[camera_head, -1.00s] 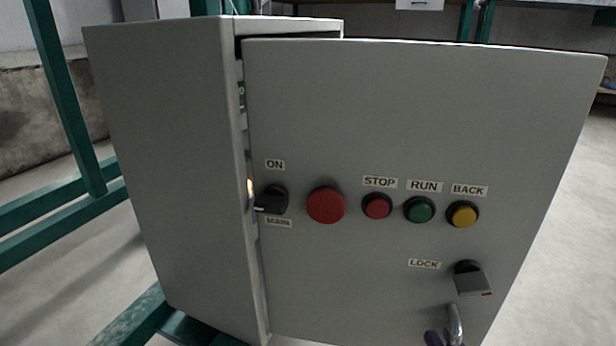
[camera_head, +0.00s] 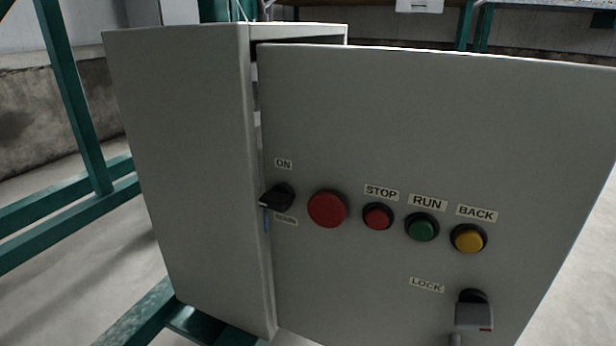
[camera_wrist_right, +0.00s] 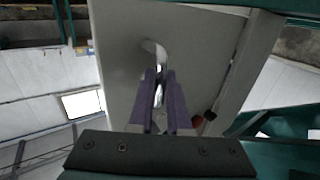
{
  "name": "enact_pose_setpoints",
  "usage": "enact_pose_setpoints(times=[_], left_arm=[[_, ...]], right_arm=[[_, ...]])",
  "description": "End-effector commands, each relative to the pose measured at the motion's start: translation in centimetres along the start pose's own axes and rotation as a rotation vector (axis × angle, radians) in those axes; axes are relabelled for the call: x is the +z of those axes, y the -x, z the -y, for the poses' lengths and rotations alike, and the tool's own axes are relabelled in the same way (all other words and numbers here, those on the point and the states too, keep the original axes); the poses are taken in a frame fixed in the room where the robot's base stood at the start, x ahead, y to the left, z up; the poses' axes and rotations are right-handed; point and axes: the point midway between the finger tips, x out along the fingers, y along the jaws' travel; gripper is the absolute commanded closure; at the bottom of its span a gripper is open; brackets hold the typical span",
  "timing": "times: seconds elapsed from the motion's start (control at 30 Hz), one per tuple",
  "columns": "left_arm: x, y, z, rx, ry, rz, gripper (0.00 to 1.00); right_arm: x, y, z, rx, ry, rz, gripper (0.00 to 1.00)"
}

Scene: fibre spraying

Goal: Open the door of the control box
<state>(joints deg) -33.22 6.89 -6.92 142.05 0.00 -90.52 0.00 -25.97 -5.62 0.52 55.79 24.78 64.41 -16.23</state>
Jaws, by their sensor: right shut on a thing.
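The grey control box (camera_head: 185,170) stands in the head view, with its door (camera_head: 400,120) swung partly open. The door reaches well right of the box body, and a narrow gap shows along its left edge. The lock (camera_head: 474,312) sits low on the door's right side. In the right wrist view, my right gripper's purple fingers (camera_wrist_right: 160,80) are shut on the curved metal door handle (camera_wrist_right: 156,52). The right gripper is below the head view's frame. My left gripper is in neither current view.
The door carries a black switch (camera_head: 277,197), a large red button (camera_head: 327,209) and smaller red, green and yellow buttons. Green frame beams (camera_head: 70,215) stand left of and below the box. Pale floor (camera_head: 585,250) is clear to the right.

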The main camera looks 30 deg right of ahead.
Motion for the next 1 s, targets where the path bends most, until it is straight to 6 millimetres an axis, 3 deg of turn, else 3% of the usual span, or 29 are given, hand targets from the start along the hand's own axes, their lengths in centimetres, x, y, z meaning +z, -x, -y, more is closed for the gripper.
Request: enact_pose_setpoints(times=[0.03, 0.07, 0.17, 0.47, 0.8, 1.0], left_arm=[[0.0, 0.0, 0.1, -0.001, -0.001, 0.000, 0.55], [0.0, 0.0, 0.1, -0.002, -0.002, 0.000, 0.55], [0.0, 0.0, 0.1, -0.003, -0.004, 0.000, 0.55], [0.0, 0.1, 0.1, -0.004, -0.004, 0.000, 0.55], [-0.1, 0.4, 0.1, -0.002, -0.001, -0.001, 0.55], [-0.1, 0.2, -0.1, 0.002, 0.004, -0.001, 0.55]], right_arm=[[0.1, 0.0, 0.1, -0.002, 0.001, 0.003, 1.00], [0.1, 0.0, 0.0, -0.002, 0.001, 0.002, 0.81], [0.0, 0.0, 0.0, -0.001, 0.001, 0.001, 0.72], [0.0, 0.4, 0.0, 0.000, 0.000, 0.001, 0.72], [0.1, 6.7, 0.1, 0.000, 0.001, 0.006, 0.72], [0.1, 9.4, 0.1, 0.000, 0.000, 0.003, 0.72]])
